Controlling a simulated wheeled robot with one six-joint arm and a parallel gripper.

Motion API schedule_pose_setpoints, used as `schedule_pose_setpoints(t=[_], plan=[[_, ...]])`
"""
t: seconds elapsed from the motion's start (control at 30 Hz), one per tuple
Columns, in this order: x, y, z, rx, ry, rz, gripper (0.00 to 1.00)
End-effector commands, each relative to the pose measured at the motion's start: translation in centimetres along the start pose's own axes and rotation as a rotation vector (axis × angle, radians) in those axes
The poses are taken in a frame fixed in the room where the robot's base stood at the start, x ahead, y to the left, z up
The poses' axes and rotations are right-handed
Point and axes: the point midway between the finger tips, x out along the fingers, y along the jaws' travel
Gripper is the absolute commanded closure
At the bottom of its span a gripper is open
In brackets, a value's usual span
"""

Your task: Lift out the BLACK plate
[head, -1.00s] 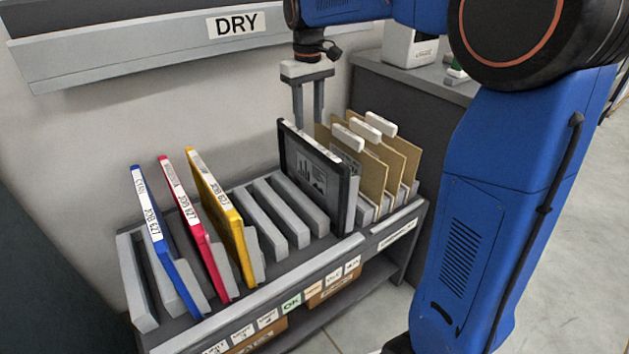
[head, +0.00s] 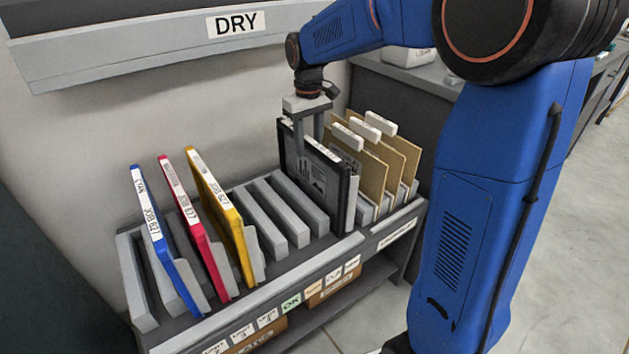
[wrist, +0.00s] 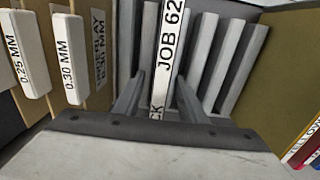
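The black plate (head: 322,182) stands upright in the rack in the head view, at the right end of a row of grey dividers. A white label runs along its top edge; in the wrist view the black plate's label (wrist: 168,48) reads "JOB 62" and is partly cut off. My gripper (head: 310,145) points down over this top edge, one finger on the near face side and one behind. In the wrist view my gripper (wrist: 160,88) is open, with the label between its fingers and small gaps beside it.
Blue (head: 160,240), magenta (head: 195,230) and yellow (head: 222,215) plates stand at the rack's left. Empty dividers (head: 270,215) lie between. Brown boards (head: 372,165) with white tabs stand close right of the black plate. A "DRY" shelf (head: 140,45) is on the wall above.

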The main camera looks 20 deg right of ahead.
Motion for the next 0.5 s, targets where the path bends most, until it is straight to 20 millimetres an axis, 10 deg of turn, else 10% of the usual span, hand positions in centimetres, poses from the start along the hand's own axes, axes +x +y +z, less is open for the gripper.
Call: schedule_pose_setpoints(t=[0.2, 0.37, 0.5], plan=[[0.02, 0.0, 0.0, 0.0, 0.0, 0.0, 0.62], [0.01, 0.0, 0.0, 0.0, 0.0, 0.0, 0.98], [-0.06, 0.0, -0.01, 0.0, 0.001, 0.0, 1.0]])
